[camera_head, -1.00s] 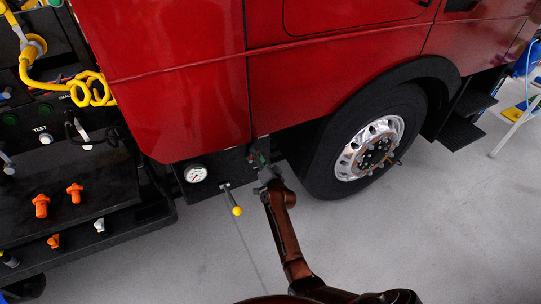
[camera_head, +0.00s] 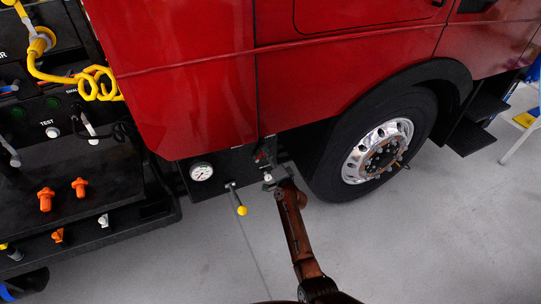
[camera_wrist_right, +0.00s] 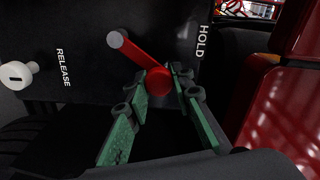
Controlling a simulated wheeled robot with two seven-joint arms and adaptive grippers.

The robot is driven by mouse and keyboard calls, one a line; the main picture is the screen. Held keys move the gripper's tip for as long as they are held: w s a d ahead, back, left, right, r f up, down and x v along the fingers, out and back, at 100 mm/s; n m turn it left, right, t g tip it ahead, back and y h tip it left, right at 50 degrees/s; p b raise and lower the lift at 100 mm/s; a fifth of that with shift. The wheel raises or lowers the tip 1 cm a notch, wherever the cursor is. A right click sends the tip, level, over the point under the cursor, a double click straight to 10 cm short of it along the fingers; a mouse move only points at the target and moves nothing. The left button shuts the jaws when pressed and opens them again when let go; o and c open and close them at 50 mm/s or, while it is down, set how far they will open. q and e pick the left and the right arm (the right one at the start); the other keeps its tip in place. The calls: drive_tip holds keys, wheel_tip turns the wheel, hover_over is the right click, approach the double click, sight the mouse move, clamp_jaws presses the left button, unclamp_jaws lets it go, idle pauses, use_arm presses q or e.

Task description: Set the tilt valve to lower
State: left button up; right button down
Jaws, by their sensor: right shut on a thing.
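In the head view my right gripper (camera_head: 270,180) is at the panel under the truck's red body, where the lever is small and partly hidden. No valve marked lower is readable. My left gripper is not in view.
A pressure gauge (camera_head: 201,171) and a lever with a yellow knob (camera_head: 242,211) sit left of my right gripper. The truck wheel (camera_head: 377,150) is close on the right. A black control bench (camera_head: 110,180) with orange knobs stands at left. Grey floor is clear in front.

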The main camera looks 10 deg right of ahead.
drive_tip(key=shift+w+a+r, duration=0.1)
drive_tip(key=shift+a+r, duration=0.05)
drive_tip(key=shift+r, duration=0.1)
drive_tip(key=c, duration=2)
unclamp_jaws()
drive_tip(key=shift+o, duration=1.4)
drive_tip(key=shift+w+f, duration=0.1)
drive_tip(key=shift+f, duration=0.05)
drive_tip(key=shift+s+f, duration=0.1)
drive_tip(key=shift+s, duration=0.15)
drive_tip(key=s+d, duration=0.1)
drive_tip(key=s, duration=0.6)
drive_tip(key=shift+d, duration=0.15)
